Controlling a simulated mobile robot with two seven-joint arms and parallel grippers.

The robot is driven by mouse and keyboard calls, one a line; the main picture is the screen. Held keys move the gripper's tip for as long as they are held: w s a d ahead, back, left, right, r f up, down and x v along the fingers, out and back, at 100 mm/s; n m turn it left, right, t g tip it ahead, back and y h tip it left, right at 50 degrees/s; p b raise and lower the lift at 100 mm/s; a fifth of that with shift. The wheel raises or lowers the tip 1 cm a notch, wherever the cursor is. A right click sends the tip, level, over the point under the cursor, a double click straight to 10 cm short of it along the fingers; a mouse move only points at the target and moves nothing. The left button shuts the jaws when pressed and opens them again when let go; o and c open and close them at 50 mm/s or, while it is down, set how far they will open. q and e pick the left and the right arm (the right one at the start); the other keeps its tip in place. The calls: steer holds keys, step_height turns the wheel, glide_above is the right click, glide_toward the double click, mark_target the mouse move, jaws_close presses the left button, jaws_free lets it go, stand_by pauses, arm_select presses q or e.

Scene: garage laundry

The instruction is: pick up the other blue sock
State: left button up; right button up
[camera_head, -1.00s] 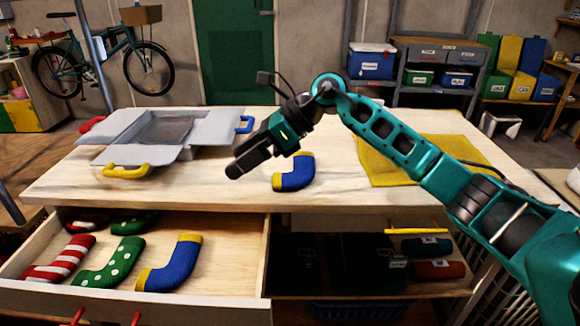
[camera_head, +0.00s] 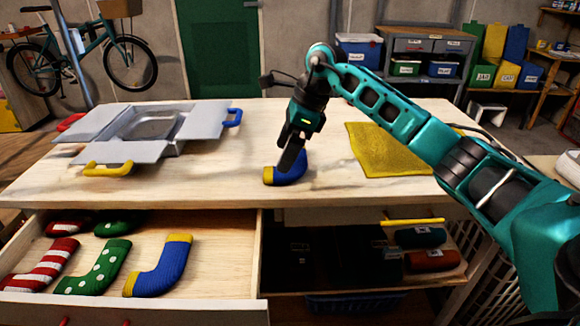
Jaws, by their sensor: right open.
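A blue sock with yellow ends (camera_head: 291,175) lies on the wooden table top, near its front edge. My right gripper (camera_head: 290,158) points down over this sock, and its fingers hide part of it. The jaws are open; whether the fingers touch the sock cannot be told. Another blue sock with a yellow cuff (camera_head: 163,268) lies in the open drawer, at the right of the socks there. My left gripper is not in view.
The open drawer (camera_head: 222,310) also holds a green dotted sock (camera_head: 93,268), a red-and-white striped sock (camera_head: 42,265) and others behind. A grey flapped box (camera_head: 190,126) stands on the table at left, a yellow cloth (camera_head: 385,152) at right.

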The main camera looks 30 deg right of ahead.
steer(key=x, duration=0.5)
steer(key=shift+s+a+b, duration=0.2)
steer(key=shift+b, duration=0.15)
steer(key=c, duration=1.1)
steer(key=shift+r, duration=0.1)
steer(key=shift+c, duration=0.2)
